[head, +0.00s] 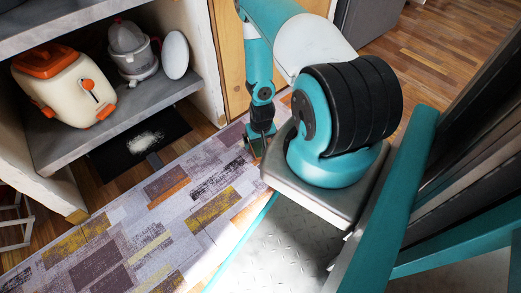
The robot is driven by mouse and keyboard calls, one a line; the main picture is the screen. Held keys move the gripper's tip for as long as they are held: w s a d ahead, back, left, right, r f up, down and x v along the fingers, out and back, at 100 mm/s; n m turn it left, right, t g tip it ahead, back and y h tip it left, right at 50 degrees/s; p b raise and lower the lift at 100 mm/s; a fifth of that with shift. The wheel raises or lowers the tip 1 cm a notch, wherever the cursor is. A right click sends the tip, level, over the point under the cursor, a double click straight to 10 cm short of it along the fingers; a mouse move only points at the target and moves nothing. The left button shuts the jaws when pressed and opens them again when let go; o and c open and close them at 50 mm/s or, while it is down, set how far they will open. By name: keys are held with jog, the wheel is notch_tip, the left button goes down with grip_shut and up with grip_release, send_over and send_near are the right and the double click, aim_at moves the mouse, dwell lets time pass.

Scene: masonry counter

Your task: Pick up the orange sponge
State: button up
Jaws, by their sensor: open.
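I cannot make out an orange sponge in the head view. My gripper (257,148) hangs low over the patterned rug, at the end of my teal arm in the upper middle of the picture. It is small and partly hidden by my own arm, and nothing shows held between its fingers.
At left, a grey masonry shelf (50,150) holds an orange and cream appliance (70,88), a white juicer (133,55) and a white plate (175,54). Below lies a black mat (112,160) with white powder. The patterned rug (135,235) looks clear.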

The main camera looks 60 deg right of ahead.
jog(key=f+b, duration=0.2)
jog(key=f, duration=0.1)
jog(key=f+b, duration=0.2)
jog(key=shift+d, duration=0.3)
jog(key=shift+r, duration=0.15)
jog(key=c, duration=1.1)
jog(key=shift+o, duration=0.2)
notch_tip(320, 180, up, 20)
jog(key=p, duration=1.1)
jog(key=shift+p, duration=0.3)
